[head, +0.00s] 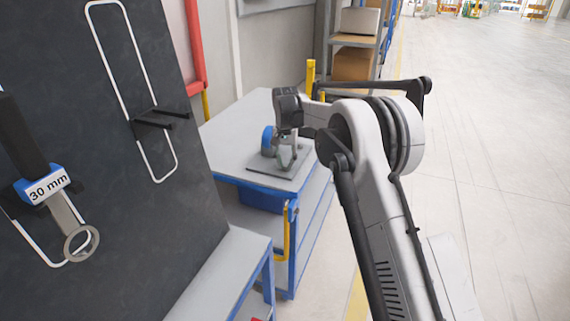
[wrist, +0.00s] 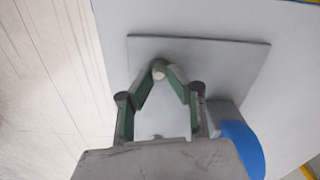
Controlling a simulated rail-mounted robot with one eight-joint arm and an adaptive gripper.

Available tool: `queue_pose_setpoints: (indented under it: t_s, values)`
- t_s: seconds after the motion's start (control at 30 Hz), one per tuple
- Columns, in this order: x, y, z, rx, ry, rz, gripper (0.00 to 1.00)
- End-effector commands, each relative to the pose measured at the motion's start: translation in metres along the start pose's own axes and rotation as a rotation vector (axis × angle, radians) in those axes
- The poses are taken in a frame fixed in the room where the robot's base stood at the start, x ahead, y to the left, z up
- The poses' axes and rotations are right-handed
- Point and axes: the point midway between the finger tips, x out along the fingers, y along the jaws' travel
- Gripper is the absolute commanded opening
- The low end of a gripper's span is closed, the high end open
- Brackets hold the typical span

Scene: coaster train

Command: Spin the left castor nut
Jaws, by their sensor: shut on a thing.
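A blue castor wheel (head: 267,139) stands on a grey metal plate (head: 262,164) on the cart. The wheel (wrist: 240,148) also shows in the wrist view, right of my gripper, partly hidden by the gripper body. My gripper (head: 288,157) reaches down over the plate beside the wheel. In the wrist view my gripper (wrist: 159,72) has its fingertips closed around a small round grey piece, which looks like the castor nut (wrist: 158,67). The nut cannot be made out in the head view. What lies below the fingertips is hidden.
The cart's pale top (head: 225,132) is clear around the plate. A dark tool board (head: 90,190) stands at the left, with a wrench (head: 68,218) marked 30 mm hanging on it. A low bench (head: 225,272) stands in front. Open floor lies to the right.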

Motion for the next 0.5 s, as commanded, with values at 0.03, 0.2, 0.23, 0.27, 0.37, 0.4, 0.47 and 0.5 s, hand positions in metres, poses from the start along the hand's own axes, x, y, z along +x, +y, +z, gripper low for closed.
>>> queue_pose_setpoints:
  t_s: [0.03,0.2,0.23,0.27,0.37,0.4,0.47,0.5]
  values:
    - [-0.0015,-0.0001,-0.0005,0.029,0.002,-0.001,0.00]
    - [-0.0016,0.0002,-0.0004,0.120,0.002,-0.001,0.00]
    - [-0.0016,0.0003,-0.0004,0.133,0.002,-0.001,0.00]
    - [-0.0016,0.0003,-0.0004,0.144,0.002,-0.001,0.00]
    - [-0.0016,0.0005,-0.0004,0.174,0.002,-0.001,0.00]
    - [-0.0017,0.0005,-0.0004,0.183,0.002,-0.001,0.00]
    - [-0.0017,0.0005,-0.0004,0.194,0.002,-0.001,0.00]
    - [-0.0017,0.0005,-0.0004,0.199,0.002,-0.001,0.00]
